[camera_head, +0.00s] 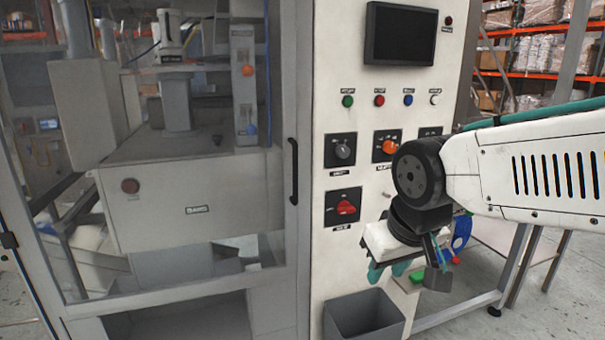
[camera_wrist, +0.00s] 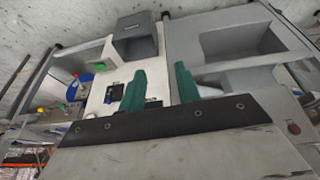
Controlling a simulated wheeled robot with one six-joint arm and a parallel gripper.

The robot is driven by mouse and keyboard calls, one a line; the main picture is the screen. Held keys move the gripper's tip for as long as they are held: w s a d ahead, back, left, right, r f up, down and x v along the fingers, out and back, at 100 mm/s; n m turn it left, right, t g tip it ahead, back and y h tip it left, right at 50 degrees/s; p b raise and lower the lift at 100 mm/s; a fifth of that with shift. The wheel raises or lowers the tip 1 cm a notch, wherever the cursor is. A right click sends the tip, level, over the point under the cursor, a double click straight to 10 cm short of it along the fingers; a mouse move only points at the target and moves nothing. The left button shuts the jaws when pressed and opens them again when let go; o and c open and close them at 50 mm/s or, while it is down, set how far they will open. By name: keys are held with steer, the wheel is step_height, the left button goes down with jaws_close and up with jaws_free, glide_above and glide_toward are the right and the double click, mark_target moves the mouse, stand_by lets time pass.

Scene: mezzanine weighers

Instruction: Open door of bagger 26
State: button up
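The bagger is a tall grey machine with a framed clear door (camera_head: 283,105), which looks closed. A black vertical handle (camera_head: 294,171) sits at the door's right edge, next to the white control panel (camera_head: 350,95). No number 26 is readable. My gripper (camera_head: 388,272) is in front of the lower control panel, right of and below the handle, and apart from it. In the wrist view my gripper (camera_wrist: 160,85) shows two teal fingers spread apart with nothing between them. I cannot make out the handle in the wrist view.
The panel carries a dark screen (camera_head: 401,34), coloured buttons, an orange knob and a red rotary switch (camera_head: 345,207). A grey bin (camera_head: 363,315) juts out below my gripper. A metal table (camera_head: 503,240) stands at the right. Shelves with wrapped boxes (camera_head: 538,55) are behind.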

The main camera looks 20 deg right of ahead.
steer(key=w+d+t, duration=0.1)
steer(key=w+t, duration=0.5)
steer(key=w, duration=1.2)
steer(key=n+t+y, duration=0.2)
steer(key=t+y, duration=0.2)
steer(key=t, duration=0.3)
glide_toward(296, 177)
steer(key=w, duration=0.6)
steer(key=w+a, duration=0.1)
steer(key=w, duration=0.1)
steer(key=w+a, duration=0.1)
steer(key=w, duration=0.1)
steer(key=shift+w+f, duration=0.1)
steer(key=shift+w, duration=0.2)
jaws_close()
